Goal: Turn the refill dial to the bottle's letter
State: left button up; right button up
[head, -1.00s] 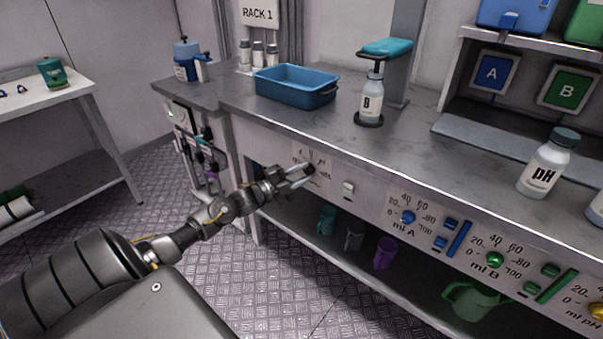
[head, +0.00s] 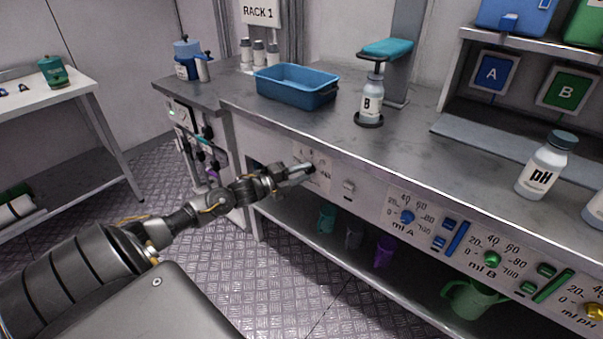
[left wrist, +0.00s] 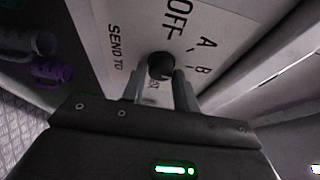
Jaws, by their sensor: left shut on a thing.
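The refill dial (left wrist: 161,66) is a dark round knob on a pale panel (left wrist: 132,30) on the bench front. In the left wrist view, "OFF", "A", "B" and "SEND TO" are printed around it; other lettering is hidden. My left gripper (left wrist: 163,80) is shut on the dial, one finger on each side. In the head view my left gripper (head: 308,169) reaches this panel from the left and covers most of it. The bottle (head: 371,98), white and marked "B", stands upright on a dark round base under the teal-topped dispenser (head: 387,48). My right gripper is not in view.
A blue tray (head: 297,88) stands on the bench left of the bottle. A white bottle marked "pH" (head: 545,166) stands at the right. A small white switch (head: 348,187) is just right of the dial panel. Coloured jugs stand on the lower shelf.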

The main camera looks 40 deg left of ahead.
pick_arm(q)
jog(key=o, duration=1)
jog(key=shift+c, duration=0.2)
jog(key=shift+s+a+f, duration=0.1)
jog(key=shift+s+a, duration=0.05)
jog(key=shift+s, duration=0.25)
jog(key=v, duration=1)
jog(key=shift+p, duration=0.3)
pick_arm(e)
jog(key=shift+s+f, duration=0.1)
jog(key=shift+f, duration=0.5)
